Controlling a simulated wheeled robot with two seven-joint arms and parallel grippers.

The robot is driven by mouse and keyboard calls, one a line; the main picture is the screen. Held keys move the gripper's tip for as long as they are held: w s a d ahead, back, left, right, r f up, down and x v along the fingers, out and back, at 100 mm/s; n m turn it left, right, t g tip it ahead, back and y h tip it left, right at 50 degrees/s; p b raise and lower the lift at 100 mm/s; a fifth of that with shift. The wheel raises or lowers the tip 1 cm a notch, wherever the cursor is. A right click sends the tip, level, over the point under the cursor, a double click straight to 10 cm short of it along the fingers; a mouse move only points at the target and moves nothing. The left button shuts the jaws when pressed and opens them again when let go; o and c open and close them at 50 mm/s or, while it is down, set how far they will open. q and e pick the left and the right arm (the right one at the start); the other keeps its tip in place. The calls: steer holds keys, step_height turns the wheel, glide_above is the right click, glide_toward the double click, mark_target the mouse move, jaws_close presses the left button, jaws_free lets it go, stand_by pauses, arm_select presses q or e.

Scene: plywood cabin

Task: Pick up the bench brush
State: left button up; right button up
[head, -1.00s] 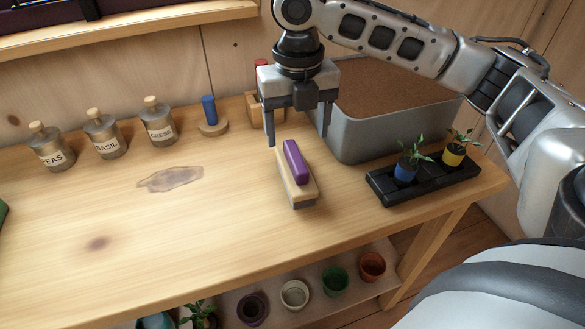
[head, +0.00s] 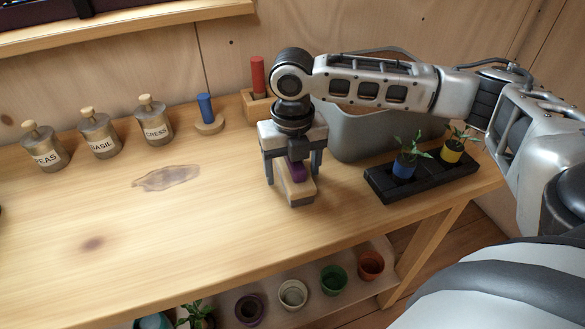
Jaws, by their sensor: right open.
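The bench brush (head: 298,191) has a light wooden block with dark bristles below and a purple grip on top. It lies on the workbench (head: 130,235) in front of the grey bin. My right gripper (head: 292,178) points down over the brush, open, with one finger on each side of it. The gripper body hides most of the purple grip and the brush's far end. I cannot tell whether the fingers touch the brush. My left gripper is not in view.
The grey bin (head: 370,138) stands right behind the gripper. A black tray (head: 425,182) with two small potted plants is to the right. Labelled jars (head: 100,137), a blue peg (head: 207,110) and a red peg (head: 258,76) stand at the back. The bench's left middle is clear.

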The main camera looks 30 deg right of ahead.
steer(key=c, duration=1.1)
steer(key=shift+r, duration=0.15)
steer(key=shift+r, duration=0.2)
steer(key=r, duration=0.3)
steer(key=shift+s+a+r, duration=0.15)
steer(key=shift+s+r, duration=0.05)
steer(key=shift+s, duration=0.05)
steer(key=s+r, duration=0.2)
steer(key=s+a+r+p, duration=0.1)
steer(key=s+r, duration=0.1)
steer(key=r, duration=0.1)
steer(key=shift+s+a+r, duration=0.2)
steer(key=shift+s+r, duration=0.15)
steer(key=s+a+r, duration=0.1)
steer(key=s, duration=0.1)
steer(key=s+r, duration=0.1)
steer(key=s, duration=0.2)
steer(key=s+a+r, duration=0.1)
steer(key=s, duration=0.2)
steer(key=shift+a+r, duration=0.15)
steer(key=shift+a, duration=0.15)
